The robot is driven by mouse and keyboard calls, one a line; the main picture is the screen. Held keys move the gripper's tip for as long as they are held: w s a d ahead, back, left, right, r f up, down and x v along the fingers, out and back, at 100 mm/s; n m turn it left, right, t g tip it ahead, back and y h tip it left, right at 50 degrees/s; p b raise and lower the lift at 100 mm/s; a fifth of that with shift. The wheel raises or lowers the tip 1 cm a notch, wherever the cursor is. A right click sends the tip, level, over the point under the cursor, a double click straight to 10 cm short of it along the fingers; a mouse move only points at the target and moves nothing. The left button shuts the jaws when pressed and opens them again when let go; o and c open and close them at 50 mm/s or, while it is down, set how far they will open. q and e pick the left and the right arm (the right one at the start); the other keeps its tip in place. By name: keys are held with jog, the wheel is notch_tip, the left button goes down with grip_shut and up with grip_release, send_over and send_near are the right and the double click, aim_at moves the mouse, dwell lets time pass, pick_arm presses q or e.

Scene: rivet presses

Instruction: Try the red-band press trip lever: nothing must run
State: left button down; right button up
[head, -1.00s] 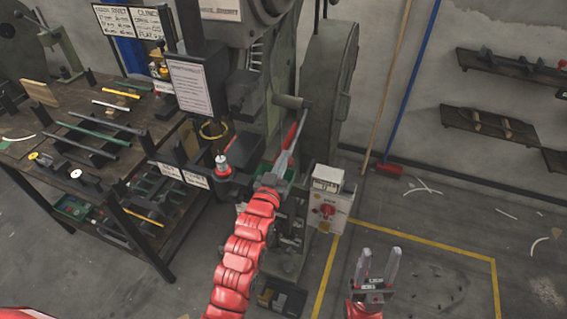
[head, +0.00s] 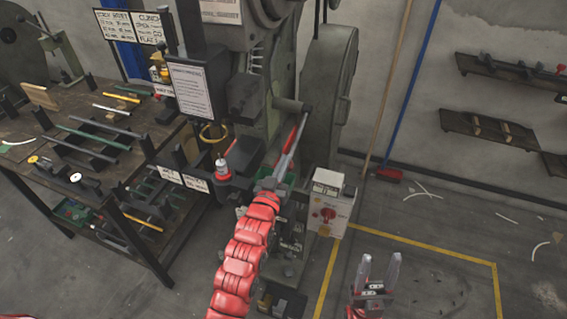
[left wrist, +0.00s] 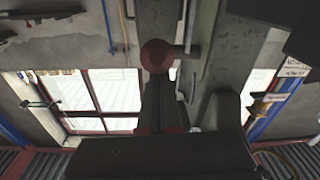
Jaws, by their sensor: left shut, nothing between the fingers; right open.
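The grey-green press (head: 262,100) stands in the middle of the head view. A red-coloured lever (head: 289,138) shows at its side, below a short grey bar (head: 290,104). My left gripper (head: 298,130) is shut and empty, its fingers pointing up alongside the lever. In the left wrist view a round red knob (left wrist: 157,56) lies just beyond the shut fingers (left wrist: 160,95); I cannot tell whether they touch. My right gripper (head: 379,270) is open and empty, low over the floor at right. The press's flywheel (head: 328,85) shows no visible turning.
A white switch box (head: 328,213) with a red knob stands right of my left arm. A workbench (head: 62,95) with rods and tools is at left. Yellow floor lines (head: 430,248) mark a mostly clear area at right. A blue-handled broom (head: 400,95) leans on the wall.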

pick_arm(q)
jog(key=r, duration=0.2)
jog(key=w+r, duration=0.1)
jog(key=shift+r, duration=0.4)
jog(key=b+v, duration=0.2)
jog(key=v, duration=0.8)
jog(key=shift+f, duration=0.35)
jog(key=shift+a, duration=0.1)
